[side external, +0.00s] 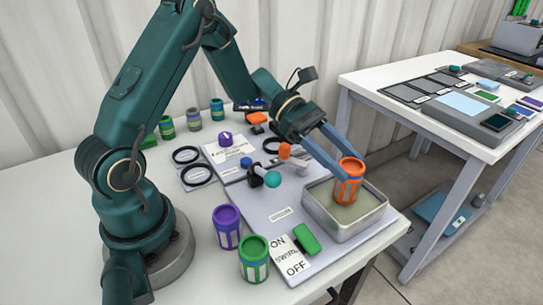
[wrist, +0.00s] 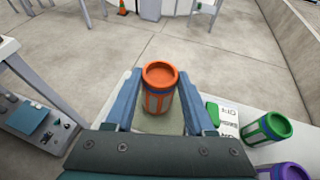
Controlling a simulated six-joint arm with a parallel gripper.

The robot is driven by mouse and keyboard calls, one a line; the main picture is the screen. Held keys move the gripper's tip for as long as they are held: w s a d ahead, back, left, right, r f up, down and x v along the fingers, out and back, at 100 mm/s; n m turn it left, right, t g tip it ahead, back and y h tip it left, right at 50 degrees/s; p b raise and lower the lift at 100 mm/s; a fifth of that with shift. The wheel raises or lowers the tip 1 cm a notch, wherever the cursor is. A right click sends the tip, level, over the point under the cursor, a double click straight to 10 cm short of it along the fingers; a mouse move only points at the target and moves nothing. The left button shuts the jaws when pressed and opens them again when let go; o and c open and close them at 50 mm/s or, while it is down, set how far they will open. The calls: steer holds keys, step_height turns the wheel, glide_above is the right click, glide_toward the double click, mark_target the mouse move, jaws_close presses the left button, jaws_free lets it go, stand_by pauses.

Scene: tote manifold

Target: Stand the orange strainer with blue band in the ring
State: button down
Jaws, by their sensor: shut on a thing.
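The orange strainer with blue band (side external: 348,184) is upright between the fingers of my gripper (side external: 347,172), over the liquid in the metal tote (side external: 345,234). I cannot tell whether its bottom touches the liquid. In the wrist view the strainer (wrist: 159,88) sits between both fingers of my gripper (wrist: 162,108), its round open top facing up. Black rings lie on the left of the table: one ring (side external: 186,147), and another (side external: 183,174) just in front of it. Another black ring (side external: 264,146) lies on the grey board, partly hidden by other parts.
A purple strainer (side external: 227,227) and a green strainer (side external: 253,259) stand at the front, left of a green switch (side external: 306,239) marked ON/OFF. Pipes with a teal ball (side external: 272,179) stand left of the tote. Several containers stand at the back left.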

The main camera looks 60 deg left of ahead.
steer(key=s+a+r, duration=0.3)
steer(key=a+r, duration=0.8)
steer(key=r, duration=0.1)
steer(key=s+d+f+m+g+y, duration=0.1)
steer(key=s+f+m+g+y, duration=0.35)
steer(key=s+m+g, duration=0.4)
steer(key=s+d+f+m+g+y, duration=0.1)
steer(key=s+f+m+g+y, duration=0.2)
steer(key=s+m+g+y, duration=0.45)
steer(key=a+r+m+t+y, duration=0.45)
steer(key=a+m+y, duration=0.2)
steer(key=m, duration=0.35)
steer(key=a+r+m+t+y, duration=0.3)
steer(key=a+m+t+y, duration=0.25)
steer(key=m+y, duration=0.35)
steer(key=m+g+h, duration=0.1)
glide_above(202, 180)
steer(key=shift+f, duration=8.4)
